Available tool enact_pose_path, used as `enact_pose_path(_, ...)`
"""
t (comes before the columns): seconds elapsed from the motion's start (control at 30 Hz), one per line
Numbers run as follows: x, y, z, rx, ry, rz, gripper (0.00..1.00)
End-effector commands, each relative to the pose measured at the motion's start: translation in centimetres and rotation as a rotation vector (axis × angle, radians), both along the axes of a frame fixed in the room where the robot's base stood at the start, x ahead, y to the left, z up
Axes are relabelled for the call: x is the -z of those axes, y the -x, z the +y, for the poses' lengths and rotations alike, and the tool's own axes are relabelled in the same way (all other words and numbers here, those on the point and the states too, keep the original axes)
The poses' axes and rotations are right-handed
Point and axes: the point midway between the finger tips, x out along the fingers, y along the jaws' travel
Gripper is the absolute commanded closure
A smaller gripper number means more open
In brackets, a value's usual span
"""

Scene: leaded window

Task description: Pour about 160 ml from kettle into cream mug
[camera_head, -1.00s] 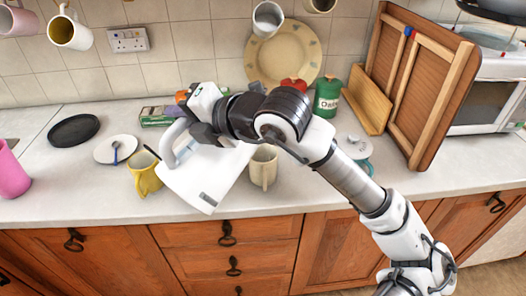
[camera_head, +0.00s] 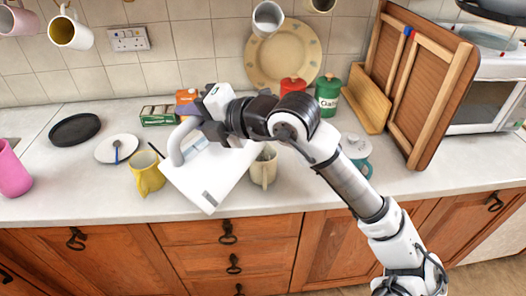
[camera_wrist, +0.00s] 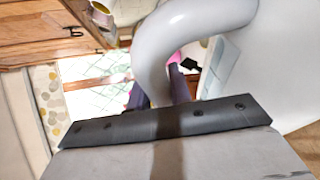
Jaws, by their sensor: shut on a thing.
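The white kettle (camera_head: 207,178) is held in the air above the counter's front, tilted well over. My gripper (camera_head: 206,128) is shut on its handle; the handle (camera_wrist: 150,55) also shows in the wrist view, rising from the jaws. The cream mug (camera_head: 264,172) stands upright on the counter, just right of the kettle. The kettle's raised right end overlaps the mug's rim in the head view. The spout tip, any stream and the mug's inside cannot be made out.
A yellow mug (camera_head: 147,175) stands close left of the kettle. A white plate (camera_head: 116,149) with a spoon, a black plate (camera_head: 75,129) and a pink vessel (camera_head: 13,172) are farther left. Boxes (camera_head: 158,115), canisters (camera_head: 328,94) and a teal pot (camera_head: 357,154) stand behind and right.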

Motion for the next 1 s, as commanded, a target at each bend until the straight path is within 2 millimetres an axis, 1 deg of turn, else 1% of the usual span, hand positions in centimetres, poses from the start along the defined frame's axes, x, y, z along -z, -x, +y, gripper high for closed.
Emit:
enact_pose_path(0.03, -0.26, -0.03, -0.08, 0.002, -0.007, -0.004, 1.0)
enact_pose_path(1.0, -0.2, -0.49, -0.59, 0.003, -0.031, 0.017, 1.0)
